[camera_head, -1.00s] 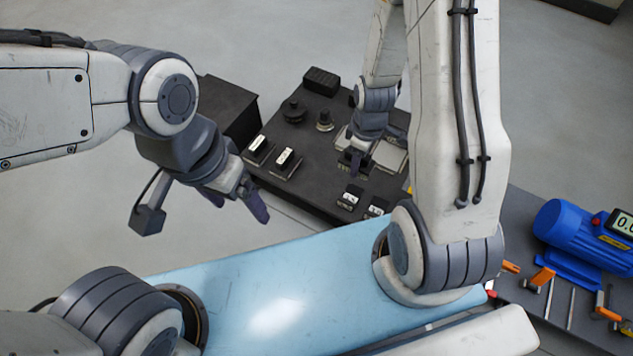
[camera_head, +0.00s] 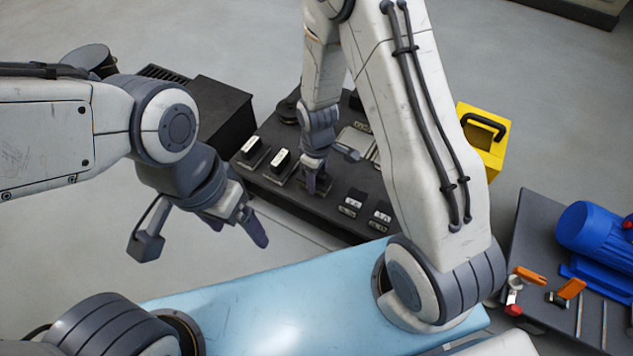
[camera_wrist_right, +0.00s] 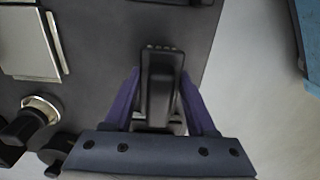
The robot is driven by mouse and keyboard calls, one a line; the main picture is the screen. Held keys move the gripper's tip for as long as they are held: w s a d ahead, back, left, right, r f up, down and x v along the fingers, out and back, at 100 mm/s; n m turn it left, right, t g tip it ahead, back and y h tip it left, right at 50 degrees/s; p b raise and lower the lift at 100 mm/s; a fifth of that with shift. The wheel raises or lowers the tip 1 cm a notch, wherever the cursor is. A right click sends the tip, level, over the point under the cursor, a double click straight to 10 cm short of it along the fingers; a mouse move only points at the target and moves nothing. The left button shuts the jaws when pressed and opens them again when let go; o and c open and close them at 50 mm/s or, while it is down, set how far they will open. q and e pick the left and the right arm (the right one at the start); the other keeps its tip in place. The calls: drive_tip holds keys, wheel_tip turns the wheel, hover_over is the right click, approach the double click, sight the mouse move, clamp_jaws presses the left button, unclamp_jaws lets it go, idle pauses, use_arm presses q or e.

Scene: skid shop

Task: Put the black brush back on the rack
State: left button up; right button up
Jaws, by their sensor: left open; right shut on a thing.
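My right gripper (camera_head: 318,186) is over the dark bench (camera_head: 262,187), right of two upright black blocks with white labels (camera_head: 253,150) (camera_head: 280,160). In the right wrist view, its purple fingers (camera_wrist_right: 160,78) are shut on a dark block (camera_wrist_right: 158,92), seemingly the black brush. The block is seen from above; I cannot tell whether it touches the holder beneath it. In the head view the fingers mostly hide it. No separate rack can be made out clearly. My left gripper (camera_head: 238,227) is open and empty, in front of the bench's left part.
Two small labelled pieces (camera_head: 352,203) (camera_head: 380,215) stand near the bench's front edge. A light plate (camera_wrist_right: 28,42) and a dark knob (camera_wrist_right: 25,125) show in the wrist view. A yellow box (camera_head: 487,140), a blue motor (camera_head: 592,228) and orange-handled tools (camera_head: 530,275) are at the right.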

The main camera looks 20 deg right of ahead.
drive_tip(key=shift+r, duration=0.1)
drive_tip(key=shift+f, duration=0.2)
drive_tip(key=o, duration=1.2)
drive_tip(key=shift+r, duration=0.1)
